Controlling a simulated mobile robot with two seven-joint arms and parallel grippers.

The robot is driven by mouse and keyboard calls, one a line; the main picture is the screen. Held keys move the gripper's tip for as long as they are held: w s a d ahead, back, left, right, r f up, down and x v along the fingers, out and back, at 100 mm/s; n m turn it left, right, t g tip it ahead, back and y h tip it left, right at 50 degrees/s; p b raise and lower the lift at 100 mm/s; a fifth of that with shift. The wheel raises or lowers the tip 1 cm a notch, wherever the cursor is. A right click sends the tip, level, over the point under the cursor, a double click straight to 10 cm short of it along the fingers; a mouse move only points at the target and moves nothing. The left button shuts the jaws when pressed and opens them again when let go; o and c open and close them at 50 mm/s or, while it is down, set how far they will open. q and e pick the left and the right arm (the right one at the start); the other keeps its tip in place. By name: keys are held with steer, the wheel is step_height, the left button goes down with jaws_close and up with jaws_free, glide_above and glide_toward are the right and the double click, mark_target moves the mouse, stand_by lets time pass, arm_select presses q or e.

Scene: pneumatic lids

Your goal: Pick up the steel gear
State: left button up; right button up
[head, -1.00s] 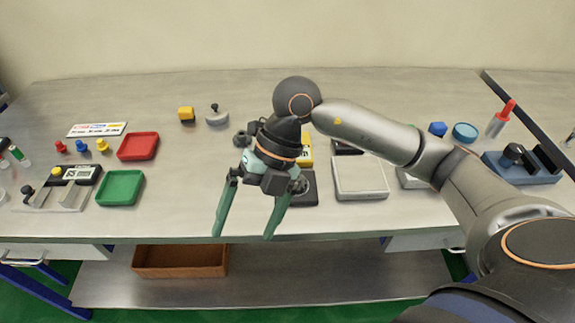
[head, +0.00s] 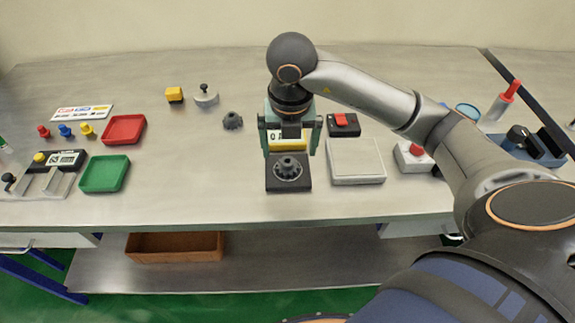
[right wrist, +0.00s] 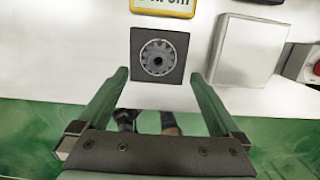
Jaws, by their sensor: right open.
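A grey toothed gear (head: 289,167) sits on a dark square plate (head: 275,185) near the front of the bench. The right wrist view shows this gear (right wrist: 158,57) from above, inside a pale ring on the plate (right wrist: 137,78). A second, darker gear (head: 232,121) lies loose on the bench, left of my right arm. I cannot tell for sure which one is steel. My right gripper (head: 290,150) is open and empty, fingers pointing down, just behind and above the plate in the head view. In the right wrist view its fingertips (right wrist: 160,75) spread wider than the plate.
A yellow-framed display (head: 288,142) stands behind the plate. A white square pad (head: 355,160) lies to the right, with a red-switch box (head: 343,124) behind it. Green (head: 105,173) and red (head: 123,129) trays are on the left. Bare bench lies between the trays and plate.

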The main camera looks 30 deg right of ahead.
mark_target(288, 161)
steer(key=shift+w+d+f+p, duration=0.1)
steer(key=shift+w+f+p, duration=0.15)
steer(key=shift+f, duration=1.05)
steer(key=shift+w+d+f+p, duration=0.1)
steer(key=shift+w+f, duration=0.2)
steer(key=shift+f, duration=0.95)
jaws_close()
